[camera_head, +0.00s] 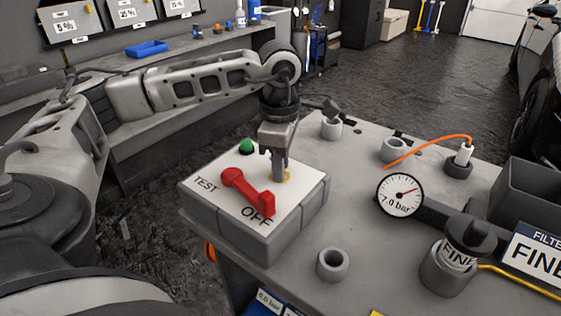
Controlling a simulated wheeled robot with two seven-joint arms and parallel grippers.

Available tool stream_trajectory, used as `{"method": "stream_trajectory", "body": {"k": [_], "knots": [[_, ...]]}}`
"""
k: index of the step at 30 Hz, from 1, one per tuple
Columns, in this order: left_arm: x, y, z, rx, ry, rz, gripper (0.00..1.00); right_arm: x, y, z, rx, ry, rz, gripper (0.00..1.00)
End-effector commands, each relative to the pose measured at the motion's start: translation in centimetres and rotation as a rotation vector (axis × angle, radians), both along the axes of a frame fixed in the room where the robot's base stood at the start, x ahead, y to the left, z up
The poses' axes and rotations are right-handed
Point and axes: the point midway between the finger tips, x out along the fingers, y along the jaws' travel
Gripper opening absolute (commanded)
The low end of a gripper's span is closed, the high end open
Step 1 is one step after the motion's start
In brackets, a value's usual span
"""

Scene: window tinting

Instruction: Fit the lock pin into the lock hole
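My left gripper (280,172) points down over the top of the light switch box (218,172). Its fingertips are right at a yellow-ringed hole (288,178), which looks like the lock hole, and cover much of it. I cannot make out the lock pin; anything between the fingers is hidden, and I cannot tell whether they are open or shut. A red lever (246,190) on the box lies with its near end beside the word OFF. My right gripper is not in view.
A green button (246,146) sits on the box behind the lever. The grey bench (375,245) carries a pressure gauge (400,195) reading about 7.0 bar, an empty grey cup (333,264), a black-capped FINE canister (450,265) and an orange cable (430,145). The bench front is fairly clear.

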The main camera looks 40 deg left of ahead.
Motion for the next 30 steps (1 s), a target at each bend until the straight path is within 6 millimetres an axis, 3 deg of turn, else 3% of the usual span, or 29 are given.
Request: {"method": "stream_trajectory", "body": {"k": [1,5,11,12,24,30], "knots": [[-0.7,-0.5,-0.9,-0.007,0.033,-0.014,0.39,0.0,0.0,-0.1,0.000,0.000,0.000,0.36],[-0.7,-0.6,-0.9,-0.007,0.033,-0.016,0.39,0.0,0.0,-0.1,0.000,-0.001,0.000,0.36],[-0.6,-0.6,0.9,-0.006,0.031,-0.016,0.39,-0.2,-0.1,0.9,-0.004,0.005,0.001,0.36],[-0.5,-0.6,1.1,-0.006,0.028,-0.015,0.39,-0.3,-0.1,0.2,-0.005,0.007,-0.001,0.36],[-0.3,-0.4,10.0,-0.004,0.016,-0.011,0.39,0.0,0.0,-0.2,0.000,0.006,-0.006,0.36],[-0.3,-0.3,12.5,-0.003,0.018,-0.009,0.39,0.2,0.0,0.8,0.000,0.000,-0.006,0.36]]}}
